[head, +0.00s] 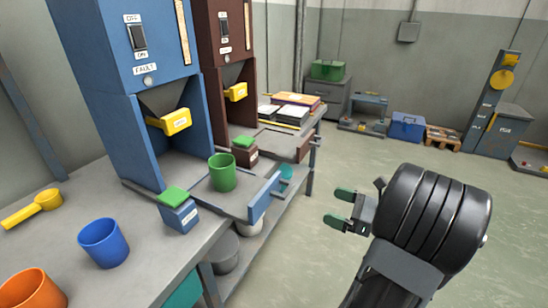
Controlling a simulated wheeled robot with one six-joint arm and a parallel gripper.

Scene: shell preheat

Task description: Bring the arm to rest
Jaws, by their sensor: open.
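My gripper (340,208) is at the right of the head view, its two green-tipped fingers apart and pointing left. Nothing is between the fingers. It is in free space over the floor, to the right of the workbench (130,239) and clear of it. The dark, ribbed end of my arm is behind it and hides part of the floor.
A blue machine (120,85) and a brown machine (223,45) stand on the bench. The floor (400,150) beyond the gripper is open.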

